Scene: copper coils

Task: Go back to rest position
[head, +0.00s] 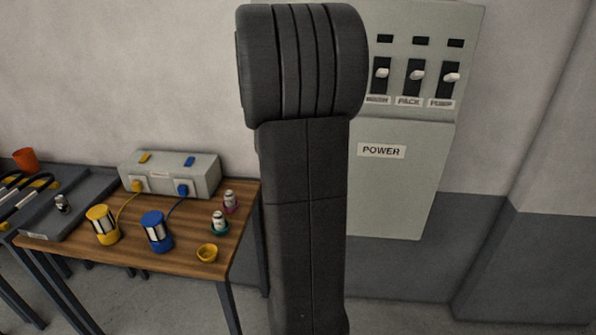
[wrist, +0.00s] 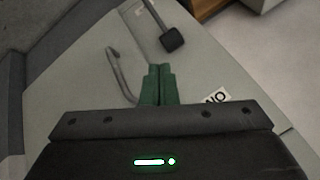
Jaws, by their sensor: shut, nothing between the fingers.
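My gripper (wrist: 158,85) shows in the wrist view with its two green fingers together and nothing between them. It is in front of a pale grey panel (wrist: 70,85). A thin curved grey handle (wrist: 120,75) is just left of the fingers. A rod with a dark block at its end (wrist: 172,39) is just beyond them. In the head view my own dark arm stands upright across the middle, and my gripper does not show there.
A grey power cabinet (head: 400,190) with several switches (head: 416,75) hangs on the wall behind my arm, partly hidden.

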